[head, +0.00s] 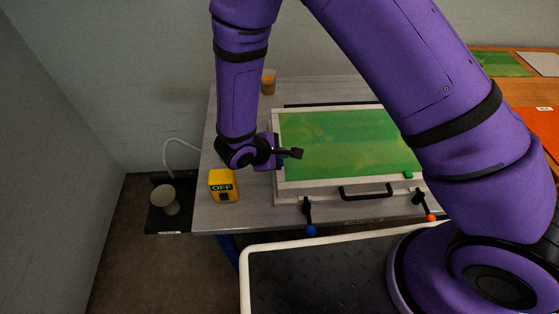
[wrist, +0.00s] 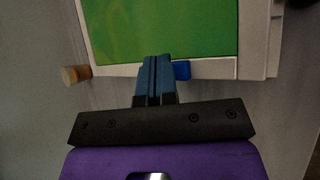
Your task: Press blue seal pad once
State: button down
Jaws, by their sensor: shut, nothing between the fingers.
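The blue seal pad (wrist: 183,70) shows in the wrist view as a small blue block on the white frame at the edge of the green bath. My gripper (wrist: 153,65) is shut and empty, its fingertips over that same frame edge. The pad is just right of the fingertips in that view; I cannot tell whether they touch. In the head view my gripper (head: 297,153) is over the left edge of the bath lid (head: 345,140), and I cannot make out the blue pad there. A green pad (head: 408,175) sits on the front right of the frame.
A yellow box (head: 223,187) reading OFF stands at the table's front left. An orange-brown cup (head: 268,82) is at the back. A black handle (head: 366,191), a blue-tipped lever (head: 309,215) and an orange-tipped lever (head: 424,207) line the front. A pale cup (head: 165,199) is at left.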

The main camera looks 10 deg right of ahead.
jog(key=shift+f, duration=0.1)
dwell(0.7)
jog(key=shift+f, duration=0.3)
jog(key=shift+f, duration=0.5)
dwell(0.8)
dwell(0.4)
jog(key=shift+r, duration=0.95)
jog(key=shift+r, duration=2.5)
